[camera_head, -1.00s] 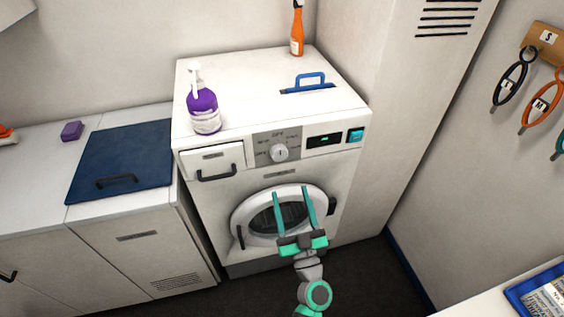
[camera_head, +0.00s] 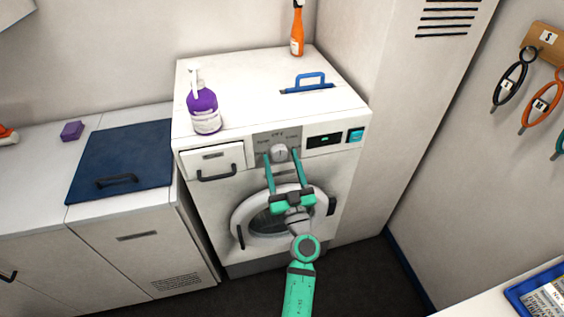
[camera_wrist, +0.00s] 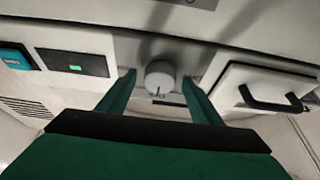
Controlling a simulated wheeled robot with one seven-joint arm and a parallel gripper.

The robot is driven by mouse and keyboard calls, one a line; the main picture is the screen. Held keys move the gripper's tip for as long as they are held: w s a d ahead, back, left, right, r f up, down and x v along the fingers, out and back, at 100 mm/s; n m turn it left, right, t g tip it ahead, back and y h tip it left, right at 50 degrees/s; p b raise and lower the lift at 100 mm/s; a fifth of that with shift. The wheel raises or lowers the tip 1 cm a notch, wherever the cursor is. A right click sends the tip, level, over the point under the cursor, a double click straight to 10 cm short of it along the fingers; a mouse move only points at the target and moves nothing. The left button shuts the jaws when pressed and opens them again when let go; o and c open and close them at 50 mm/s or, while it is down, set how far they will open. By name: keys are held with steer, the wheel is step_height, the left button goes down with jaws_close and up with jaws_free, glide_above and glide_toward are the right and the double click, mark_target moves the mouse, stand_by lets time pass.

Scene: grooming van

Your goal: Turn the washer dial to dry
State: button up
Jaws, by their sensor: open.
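The washer (camera_head: 340,165) is white with a round door. Its dial (camera_head: 279,153) is a pale round knob on a grey panel, with "DRY" printed at the top of the panel. My gripper (camera_head: 281,156) is open, with one teal finger on each side of the dial. In the wrist view the dial (camera_wrist: 160,78) sits between the spread fingertips (camera_wrist: 158,76); a gap shows on both sides. A dark mark shows on the knob's edge in that view. The fingers and gripper hide some of the panel's side labels and part of the door.
A drawer (camera_head: 213,160) with a dark handle is left of the dial. A small display (camera_head: 324,140) and a teal button (camera_head: 355,135) are right of it. A purple pump bottle (camera_head: 204,110) and an orange spray bottle (camera_head: 297,30) stand on the washer top.

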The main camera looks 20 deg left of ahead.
steer(key=c, duration=1.1)
steer(key=shift+o, duration=0.2)
